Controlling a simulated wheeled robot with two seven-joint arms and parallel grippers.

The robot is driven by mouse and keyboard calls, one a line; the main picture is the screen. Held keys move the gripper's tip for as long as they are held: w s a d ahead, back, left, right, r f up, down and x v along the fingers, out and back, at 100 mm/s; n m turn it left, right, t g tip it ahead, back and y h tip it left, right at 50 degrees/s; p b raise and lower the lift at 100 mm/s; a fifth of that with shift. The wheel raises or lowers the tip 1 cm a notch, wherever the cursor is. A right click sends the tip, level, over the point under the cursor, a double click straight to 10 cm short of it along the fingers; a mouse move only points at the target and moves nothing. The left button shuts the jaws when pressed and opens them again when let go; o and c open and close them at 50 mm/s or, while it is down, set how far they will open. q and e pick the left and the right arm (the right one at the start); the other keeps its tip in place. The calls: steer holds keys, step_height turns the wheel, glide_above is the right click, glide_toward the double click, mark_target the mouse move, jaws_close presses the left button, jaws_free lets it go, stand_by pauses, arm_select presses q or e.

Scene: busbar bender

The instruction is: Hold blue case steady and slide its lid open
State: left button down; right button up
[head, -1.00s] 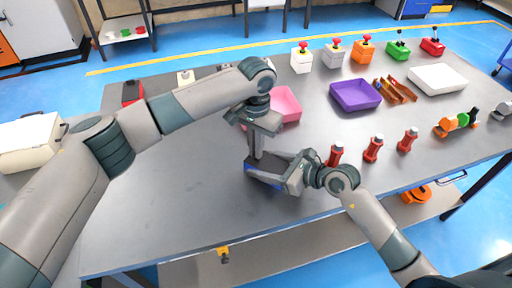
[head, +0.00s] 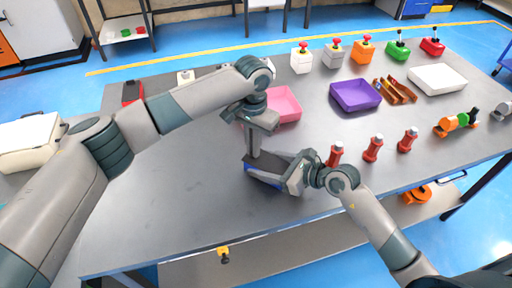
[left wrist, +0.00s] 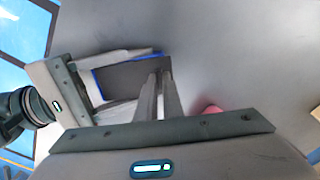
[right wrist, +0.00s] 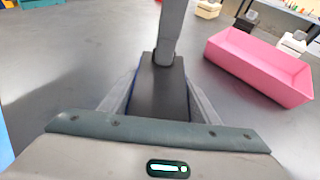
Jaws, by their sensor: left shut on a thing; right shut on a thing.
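The blue case (head: 262,181) lies on the grey table with blue sides and a dark lid on top. In the right wrist view the dark lid (right wrist: 157,97) shows between my right fingers, with thin blue edges beside it. My right gripper (head: 283,181) comes from the right and is shut across the case's sides. My left gripper (head: 253,156) points down from above, its fingers shut at the lid's far end (right wrist: 164,60). What exactly its tips grip is hidden. In the left wrist view its fingers (left wrist: 162,85) cover part of the case.
A pink tray (head: 285,104) stands just behind the case, close to my left gripper. The table left of the case is clear.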

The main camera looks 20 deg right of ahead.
arm_select(q)
steer(key=w+a, duration=0.5)
steer(key=shift+w+a, duration=0.15)
steer(key=shift+w, duration=0.2)
arm_select(e)
steer(key=shift+a, duration=0.1)
arm_select(q)
steer(key=c, duration=1.9)
jaws_free()
steer(key=shift+o, duration=0.2)
step_height(320, 180, up, 12)
arm_select(e)
steer(key=o, duration=1.2)
